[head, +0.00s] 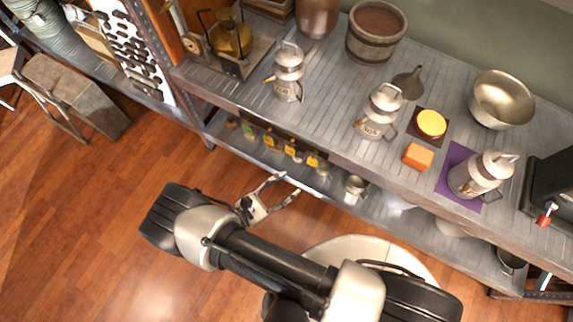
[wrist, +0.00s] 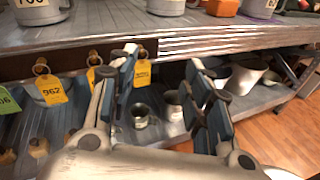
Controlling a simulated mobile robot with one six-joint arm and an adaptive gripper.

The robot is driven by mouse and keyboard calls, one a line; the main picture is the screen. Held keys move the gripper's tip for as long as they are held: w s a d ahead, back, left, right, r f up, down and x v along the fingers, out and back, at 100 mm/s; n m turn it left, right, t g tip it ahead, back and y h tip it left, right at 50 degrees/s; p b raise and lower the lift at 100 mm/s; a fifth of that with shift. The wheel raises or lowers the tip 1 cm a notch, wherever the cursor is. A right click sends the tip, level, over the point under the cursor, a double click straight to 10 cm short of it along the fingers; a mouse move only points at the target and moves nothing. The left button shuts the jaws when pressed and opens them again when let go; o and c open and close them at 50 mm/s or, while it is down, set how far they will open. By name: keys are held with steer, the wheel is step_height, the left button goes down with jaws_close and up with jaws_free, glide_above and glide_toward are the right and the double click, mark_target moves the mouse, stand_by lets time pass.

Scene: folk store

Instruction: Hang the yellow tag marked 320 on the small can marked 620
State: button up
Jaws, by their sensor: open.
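Several tags hang on a row of hooks under the upper shelf's front edge. In the wrist view a green tag (wrist: 8,100) is at the far left, then a yellow tag marked 962 (wrist: 50,90), a yellow tag partly behind my left finger (wrist: 94,76) and another yellow tag (wrist: 143,73). I cannot read 320 on any. Three grey-white lidded cans stand on the upper shelf: left (head: 288,75), middle (head: 378,114) and right (head: 478,176). Their labels are too small or cut off to confirm 620. My gripper (wrist: 166,85) is open and empty, before the hooks; it also shows in the head view (head: 289,184).
The upper shelf also holds an orange block (head: 418,157), a yellow disc (head: 432,123), a funnel (head: 408,83), a metal bowl (head: 501,99) and a wooden bucket (head: 376,34). Small metal cups (head: 355,188) stand on the lower shelf. The wooden floor is open at left.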

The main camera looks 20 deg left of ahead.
steer(key=s+d+f+n+t+y, duration=0.2)
steer(key=s+f+n+t+y, duration=0.1)
steer(key=f+n+y, duration=0.35)
glide_toward(313, 160)
steer(key=w, duration=0.4)
steer(key=w+b, duration=0.1)
steer(key=w, duration=0.3)
steer(key=shift+w+d+f, duration=0.1)
steer(key=shift+w+d, duration=0.1)
steer(key=shift+w, duration=0.1)
steer(key=shift+c, duration=0.5)
steer(key=c, duration=0.7)
steer(key=shift+c, duration=0.2)
steer(key=shift+r, duration=0.35)
steer(key=shift+s, duration=0.25)
steer(key=shift+s+a, duration=0.1)
steer(key=shift+s, duration=0.7)
